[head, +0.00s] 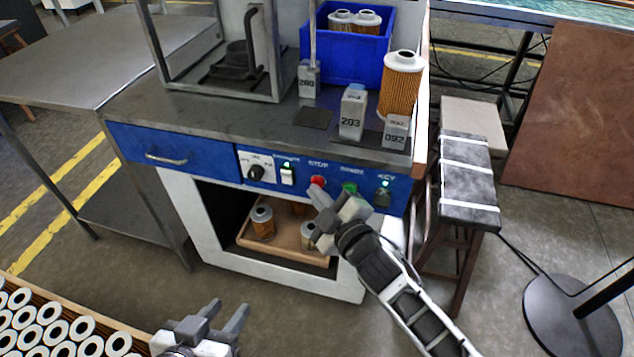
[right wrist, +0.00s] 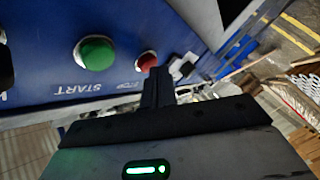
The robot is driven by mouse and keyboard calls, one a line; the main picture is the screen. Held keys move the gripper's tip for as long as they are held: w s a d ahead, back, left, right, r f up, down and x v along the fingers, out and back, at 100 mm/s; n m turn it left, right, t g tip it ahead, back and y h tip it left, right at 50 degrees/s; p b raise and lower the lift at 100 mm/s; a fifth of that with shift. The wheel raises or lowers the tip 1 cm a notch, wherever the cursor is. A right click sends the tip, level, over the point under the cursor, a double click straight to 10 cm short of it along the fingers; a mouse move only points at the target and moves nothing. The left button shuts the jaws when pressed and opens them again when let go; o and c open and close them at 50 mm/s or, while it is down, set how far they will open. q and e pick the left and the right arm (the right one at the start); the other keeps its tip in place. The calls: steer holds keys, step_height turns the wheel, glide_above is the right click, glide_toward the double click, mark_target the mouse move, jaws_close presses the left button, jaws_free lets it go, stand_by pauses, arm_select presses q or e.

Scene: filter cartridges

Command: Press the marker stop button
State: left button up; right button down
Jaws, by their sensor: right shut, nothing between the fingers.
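The red stop button (head: 317,182) sits on the blue front panel under the word STOP. It also shows in the right wrist view (right wrist: 147,60), partly behind my fingertips. My right gripper (head: 318,197) is shut and empty, its fingertips close in front of and just below the button. I cannot tell whether they touch it. In the right wrist view the shut fingers (right wrist: 157,78) point toward the red button. My left gripper (head: 229,309) is open and empty, low at the front, away from the panel.
A green start button (head: 350,188) and a key switch (head: 383,195) are right of the stop button; a white rocker switch (head: 287,173) and a black knob (head: 256,172) are left. Below, an open bay holds a tray (head: 285,246) with cartridges. A cartridge (head: 401,85) stands on the bench.

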steer(key=shift+s+a, duration=0.15)
steer(key=shift+s, duration=0.4)
steer(key=shift+s+a+p, duration=0.2)
steer(key=shift+s+a, duration=0.05)
steer(key=shift+s, duration=0.55)
steer(key=shift+s+a+p, duration=0.25)
steer(key=shift+s+a, duration=0.05)
steer(key=shift+s, duration=0.5)
steer(key=shift+s+a+p, duration=0.2)
steer(key=shift+s+a, duration=0.05)
steer(key=shift+s, duration=0.55)
